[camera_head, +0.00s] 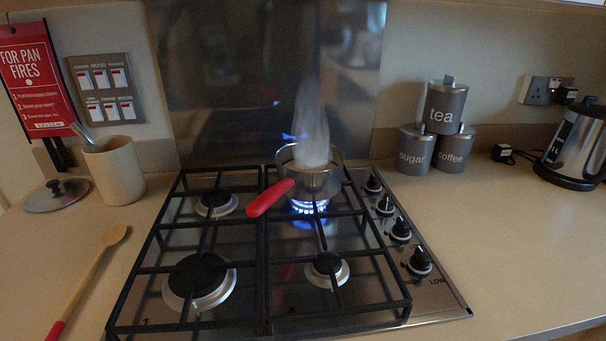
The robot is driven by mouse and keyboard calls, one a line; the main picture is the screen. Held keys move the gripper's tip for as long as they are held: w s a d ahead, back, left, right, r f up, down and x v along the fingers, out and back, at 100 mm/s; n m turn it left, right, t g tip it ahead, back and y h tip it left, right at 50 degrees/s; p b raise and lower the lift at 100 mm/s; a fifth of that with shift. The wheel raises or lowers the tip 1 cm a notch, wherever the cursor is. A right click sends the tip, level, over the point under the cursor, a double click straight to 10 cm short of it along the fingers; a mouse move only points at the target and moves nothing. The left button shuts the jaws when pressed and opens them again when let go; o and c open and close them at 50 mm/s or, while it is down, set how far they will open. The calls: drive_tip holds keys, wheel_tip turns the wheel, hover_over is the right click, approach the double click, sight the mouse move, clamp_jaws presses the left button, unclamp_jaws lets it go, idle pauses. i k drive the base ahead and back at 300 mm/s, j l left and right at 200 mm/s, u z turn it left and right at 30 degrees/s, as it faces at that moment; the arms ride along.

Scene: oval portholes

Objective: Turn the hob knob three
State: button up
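Several black hob knobs run in a slanting row along the right side of the steel gas hob (450,309). From back to front they are the rearmost knob (374,184), a second knob (385,205), a third knob (401,230) and the front knob (420,261). A "LOW" mark is readable by the front knob; no knob numbers are readable. The back right burner is lit with a blue flame (308,207). A steel pan (318,183) with a red handle (270,197) stands over it, steaming. My gripper is not in view.
Canisters marked tea (443,108), sugar (414,149) and coffee (455,150) stand behind the knobs' right. A kettle (576,145) is at the far right. The worktop right of the knobs is clear. A wooden spoon (90,278) lies left of the hob.

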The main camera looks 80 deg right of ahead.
sight(385, 205)
drive_tip(key=z, duration=2.5)
